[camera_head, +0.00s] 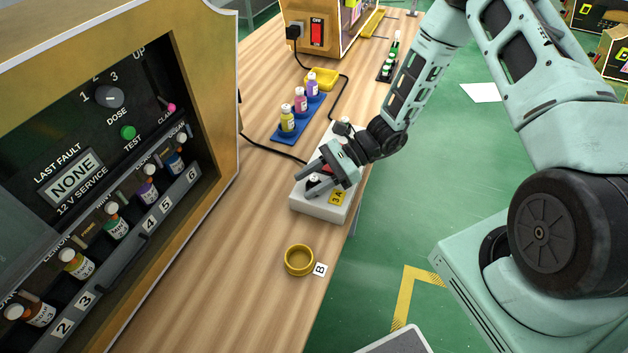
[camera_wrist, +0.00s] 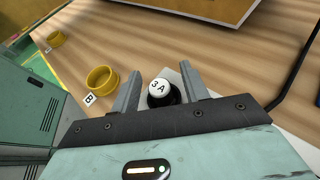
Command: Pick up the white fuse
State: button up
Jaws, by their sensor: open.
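The white fuse (camera_wrist: 159,87) shows in the wrist view as a round white cap marked "3 A" above a black base. It sits between the two fingers of my gripper (camera_wrist: 161,74), with a gap on each side. In the head view my gripper (camera_head: 306,184) is low over a pale block (camera_head: 322,210) with a yellow "3A" label. The fuse (camera_head: 314,178) is partly hidden by the fingers there. My gripper is open. I cannot tell how deep the fuse sits between the fingers.
A yellow round dish (camera_head: 299,261) with a "B" tag stands nearer on the table. A blue tray (camera_head: 283,132) of small bottles and a black cable lie behind the block. The vending cabinet (camera_head: 215,110) borders the left; the table edge is close on the right.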

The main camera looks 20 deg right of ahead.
jog(key=shift+a+f, duration=0.2)
jog(key=shift+a, duration=0.25)
grip_shut()
jog(key=shift+r, duration=0.1)
